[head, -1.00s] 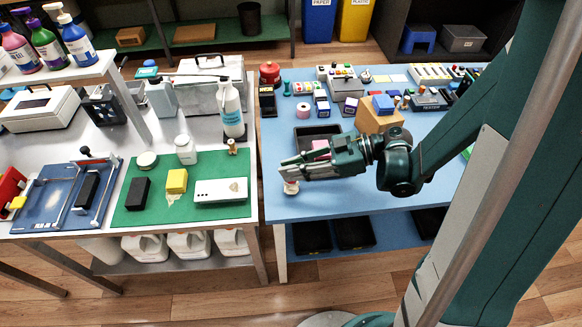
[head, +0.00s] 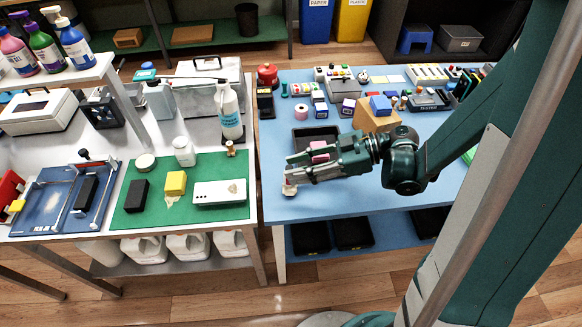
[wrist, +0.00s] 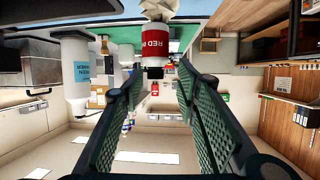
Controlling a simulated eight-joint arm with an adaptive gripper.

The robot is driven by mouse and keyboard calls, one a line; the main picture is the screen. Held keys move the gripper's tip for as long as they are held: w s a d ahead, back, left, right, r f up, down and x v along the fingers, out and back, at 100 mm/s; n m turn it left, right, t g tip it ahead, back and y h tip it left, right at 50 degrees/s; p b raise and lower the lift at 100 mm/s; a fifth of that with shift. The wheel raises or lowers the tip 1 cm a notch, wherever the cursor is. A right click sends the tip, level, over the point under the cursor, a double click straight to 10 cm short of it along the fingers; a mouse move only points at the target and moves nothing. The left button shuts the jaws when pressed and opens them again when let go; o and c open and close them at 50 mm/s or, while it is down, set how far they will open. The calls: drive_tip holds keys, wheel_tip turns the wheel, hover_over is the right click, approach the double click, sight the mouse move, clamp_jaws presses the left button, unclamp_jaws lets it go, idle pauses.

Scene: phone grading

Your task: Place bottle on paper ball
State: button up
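A small white bottle with a red label (wrist: 156,42) and a black cap shows in the wrist view, which is upside down. Its base meets a crumpled off-white paper ball (wrist: 170,8), so the bottle appears upright on the ball. In the head view, the paper ball (head: 289,191) lies near the blue table's front left corner; the bottle there is mostly hidden by my gripper (head: 289,170). My gripper is open, its green-padded fingers wide apart. The bottle stands just beyond and between the fingertips, with visible gaps at both sides.
The blue table (head: 375,205) is clear in front. A black tray (head: 303,138) and an orange box (head: 372,117) stand behind my gripper.

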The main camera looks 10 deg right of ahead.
drive_tip(key=p+v, duration=0.2)
drive_tip(key=v, duration=0.7)
drive_tip(key=shift+d+r, duration=0.2)
drive_tip(key=shift+d, duration=0.1)
drive_tip(key=shift+a, duration=0.1)
idle(0.5)
drive_tip(key=s+d+r+m+t+h, duration=0.2)
drive_tip(key=s+r+m+t+h, duration=0.1)
drive_tip(key=m+h, duration=0.4)
drive_tip(key=s+d+r+m+t+h, duration=0.3)
drive_tip(key=s+r+m+h, duration=0.2)
drive_tip(key=r+m+h, duration=0.2)
drive_tip(key=shift+r+m, duration=0.55)
drive_tip(key=shift+m, duration=0.85)
drive_tip(key=shift+d, duration=0.1)
idle(1.2)
